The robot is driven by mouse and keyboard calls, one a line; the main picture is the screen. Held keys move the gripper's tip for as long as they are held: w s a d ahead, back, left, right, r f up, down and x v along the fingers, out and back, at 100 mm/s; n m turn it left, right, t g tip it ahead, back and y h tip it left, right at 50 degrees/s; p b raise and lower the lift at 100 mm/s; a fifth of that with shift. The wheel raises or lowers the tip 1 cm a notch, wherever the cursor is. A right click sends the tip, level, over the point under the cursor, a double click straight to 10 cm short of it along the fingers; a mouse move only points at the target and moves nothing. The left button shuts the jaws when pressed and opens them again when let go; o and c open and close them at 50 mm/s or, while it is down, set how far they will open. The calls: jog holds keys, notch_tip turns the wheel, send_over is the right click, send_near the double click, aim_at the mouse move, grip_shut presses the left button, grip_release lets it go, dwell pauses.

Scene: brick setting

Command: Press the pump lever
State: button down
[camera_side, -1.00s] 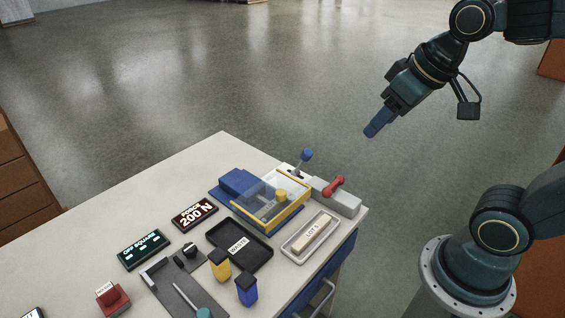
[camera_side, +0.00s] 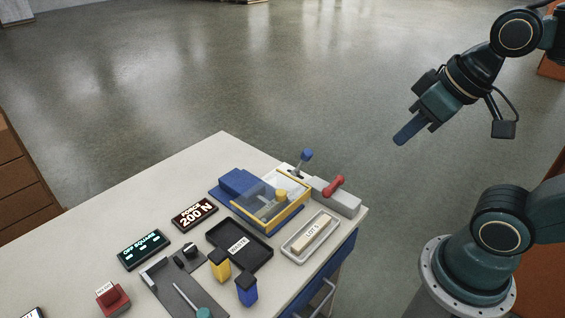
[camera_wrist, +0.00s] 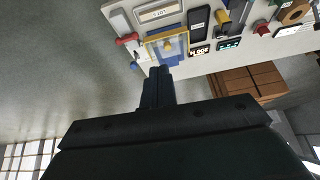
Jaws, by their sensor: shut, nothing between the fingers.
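A lever with a red grip (camera_side: 334,186) is mounted on a grey block (camera_side: 345,203) at the table's right corner. Beside it a small lever with a blue knob (camera_side: 305,156) stands upright. The frames do not label which one is the pump lever. Both show in the wrist view, the red grip (camera_wrist: 127,39) and the blue knob (camera_wrist: 134,65). A blue press with a clear cover and yellow frame (camera_side: 268,222) stands next to them. My gripper (camera_side: 402,138) is shut and empty, in the air to the right of and apart from the levers; its fingers (camera_wrist: 158,75) also show in the wrist view.
A tray labelled LOT 5 (camera_side: 289,248) and a black WASTE tray (camera_side: 262,251) lie in front of the press. A FORCE 200 N display (camera_side: 194,215), an OFF SQUARE display (camera_side: 144,249), yellow and blue blocks and a red button (camera_side: 110,298) share the table.

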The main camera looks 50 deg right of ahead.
jog(key=w+d+f+m, duration=0.4)
jog(key=w+m, duration=0.3)
jog(key=w+d+f+m, duration=0.3)
jog(key=w+f+m, duration=0.1)
jog(key=w+m, duration=0.35)
jog(key=w+d+f+m+t, duration=0.2)
jog(key=w+d+f+m, duration=0.1)
jog(key=d+f+m, duration=1)
jog(key=shift+w+f+m+y, duration=0.4)
jog(key=shift+f+m, duration=0.3)
jog(key=shift+m, duration=1.85)
jog(key=shift+a+f, duration=0.1)
jog(key=w+a+f, duration=0.1)
jog(key=w+f, duration=0.5)
jog(key=w, duration=0.3)
jog(key=shift+w+a, duration=0.3)
jog(key=shift+w, duration=0.05)
